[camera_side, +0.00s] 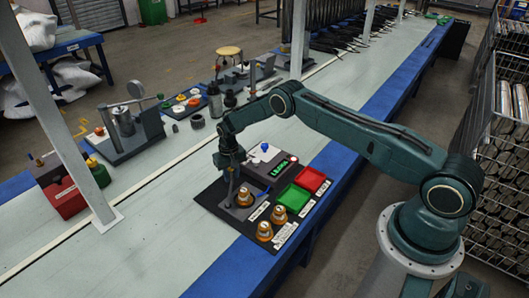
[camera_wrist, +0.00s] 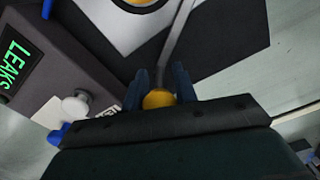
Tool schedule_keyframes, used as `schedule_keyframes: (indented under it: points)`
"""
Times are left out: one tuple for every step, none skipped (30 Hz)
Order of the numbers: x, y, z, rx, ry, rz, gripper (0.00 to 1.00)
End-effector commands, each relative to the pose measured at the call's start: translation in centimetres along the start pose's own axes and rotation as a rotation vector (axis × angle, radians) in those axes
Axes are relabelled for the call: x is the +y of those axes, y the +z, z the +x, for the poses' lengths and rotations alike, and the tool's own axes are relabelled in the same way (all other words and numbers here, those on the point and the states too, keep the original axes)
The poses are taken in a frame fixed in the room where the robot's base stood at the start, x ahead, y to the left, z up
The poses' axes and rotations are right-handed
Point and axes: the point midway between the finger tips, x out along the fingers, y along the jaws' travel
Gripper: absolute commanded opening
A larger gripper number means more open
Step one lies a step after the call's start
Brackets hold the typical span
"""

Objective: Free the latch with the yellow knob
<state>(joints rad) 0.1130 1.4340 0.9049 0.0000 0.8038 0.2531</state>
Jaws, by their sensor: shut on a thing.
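The yellow knob (camera_wrist: 158,99) sits between the two blue fingers of my gripper (camera_wrist: 160,90) in the wrist view, and the fingers are shut on it. A thin grey latch bar (camera_wrist: 178,40) runs from the knob up toward a pale plate. In the side view my gripper (camera_side: 231,166) points down at the left part of the dark station with the lit display. The knob is hidden there behind the fingers, and I cannot make out the far end of the latch.
The LEAKS display (camera_wrist: 15,62) and a white knob (camera_wrist: 75,105) are close by. Orange-and-white fittings (camera_side: 265,231) stand on the black mat (camera_side: 222,213), with a green tray (camera_side: 293,197) and a red tray (camera_side: 311,179) to the right.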

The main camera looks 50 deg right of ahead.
Motion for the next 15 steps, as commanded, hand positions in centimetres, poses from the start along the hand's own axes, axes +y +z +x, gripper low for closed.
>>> schedule_keyframes:
  points:
    - [-0.6,-0.4,0.0,0.005,-0.001,-0.046,0.00]
    - [-0.8,-0.6,0.0,0.004,-0.001,-0.074,0.00]
    - [-1.2,-0.8,-0.1,0.005,-0.001,-0.110,0.00]
    - [-1.5,-0.9,-0.1,0.005,-0.001,-0.138,0.00]
    - [-1.8,-1.0,0.0,0.004,-0.001,-0.163,0.00]
    - [-2.1,-1.2,-0.1,0.005,-0.001,-0.197,0.00]
    - [-2.4,-1.3,-0.1,0.005,-0.001,-0.221,0.00]
    - [-2.6,-1.4,-0.1,0.005,-0.001,-0.245,0.00]
    - [-3.0,-1.5,-0.1,0.005,-0.001,-0.274,0.00]
    - [-3.1,-1.6,-0.1,0.004,0.000,-0.294,0.00]
    - [-3.4,-1.7,-0.1,0.005,-0.001,-0.313,0.00]
    - [-3.6,-1.7,-0.1,0.005,0.000,-0.336,0.00]
    - [-3.8,-1.8,-0.1,0.005,0.000,-0.353,0.00]
    - [-3.9,-1.8,-0.1,0.004,0.000,-0.367,0.00]
    - [-4.1,-1.8,-0.1,0.004,0.000,-0.385,0.00]
